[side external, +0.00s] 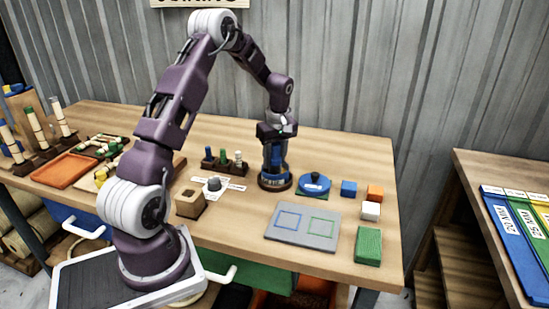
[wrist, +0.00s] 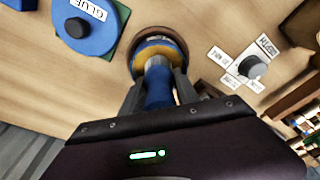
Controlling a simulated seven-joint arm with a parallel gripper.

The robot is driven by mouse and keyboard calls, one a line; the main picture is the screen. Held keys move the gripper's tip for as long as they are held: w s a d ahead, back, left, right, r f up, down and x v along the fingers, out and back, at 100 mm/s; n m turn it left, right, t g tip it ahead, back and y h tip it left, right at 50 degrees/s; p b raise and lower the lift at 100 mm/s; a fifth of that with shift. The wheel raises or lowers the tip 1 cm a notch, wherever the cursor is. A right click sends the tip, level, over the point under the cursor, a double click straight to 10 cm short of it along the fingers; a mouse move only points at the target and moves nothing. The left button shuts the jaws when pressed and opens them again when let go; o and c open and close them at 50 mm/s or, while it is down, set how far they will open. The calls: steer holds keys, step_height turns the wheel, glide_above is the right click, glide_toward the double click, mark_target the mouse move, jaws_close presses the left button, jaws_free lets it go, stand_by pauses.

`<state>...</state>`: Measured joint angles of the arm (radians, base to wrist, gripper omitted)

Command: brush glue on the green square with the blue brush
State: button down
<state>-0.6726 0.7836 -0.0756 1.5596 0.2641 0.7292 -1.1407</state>
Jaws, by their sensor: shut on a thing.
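My gripper (side external: 275,150) points down and is shut on the blue brush (wrist: 158,90), whose blue handle is between the fingers. The brush is upright over a round brown-rimmed stand (wrist: 137,50) with blue and amber rings inside; its lower end meets the amber part, and I cannot tell how deep it sits. The stand also shows in the side view (side external: 275,184). The green square (side external: 322,226) is a thin outline on a grey plate (side external: 300,240), right of and nearer than my gripper. A blue outlined square (side external: 288,221) is beside it. The plate is out of the wrist view.
A blue disc (side external: 314,184) with a black knob and a GLUE label lies right of the stand. Small blue, orange and white blocks and a green block (side external: 367,246) lie further right. A grey knob with labels (side external: 214,184) and a wooden block (side external: 190,203) are left.

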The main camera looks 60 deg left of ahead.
steer(key=shift+f, duration=0.55)
stand_by(1.0)
steer(key=shift+r, duration=3.6)
